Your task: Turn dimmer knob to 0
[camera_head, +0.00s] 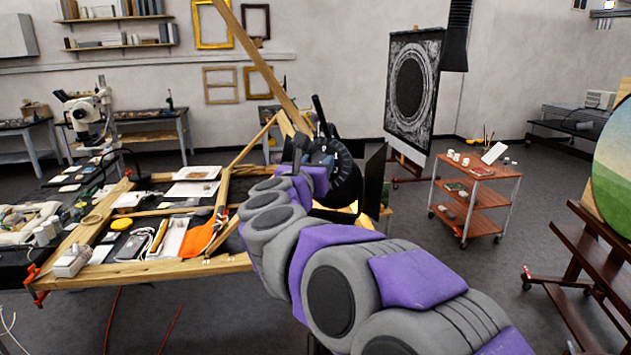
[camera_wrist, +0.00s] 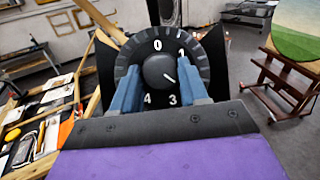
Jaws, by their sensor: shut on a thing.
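The dimmer knob (camera_wrist: 157,68) is a small black round knob with a white pointer mark, at the centre of a black dial (camera_wrist: 159,33) in the wrist view. The dial shows 0 at the top, 1 at upper right, 3 and 4 below. The white mark points to the lower right, between 1 and 3; the number there is hidden by a finger. My gripper (camera_wrist: 160,78) has its two blue-grey fingers closed on the knob from left and right. In the head view the dial (camera_head: 346,178) shows beyond my arm, which hides the knob.
A wooden workbench (camera_head: 150,270) with tools, papers and an orange cloth is at left. A red-brown cart (camera_head: 478,170) stands at right behind. An easel (camera_head: 575,245) with a round landscape painting is at far right. The grey floor between them is clear.

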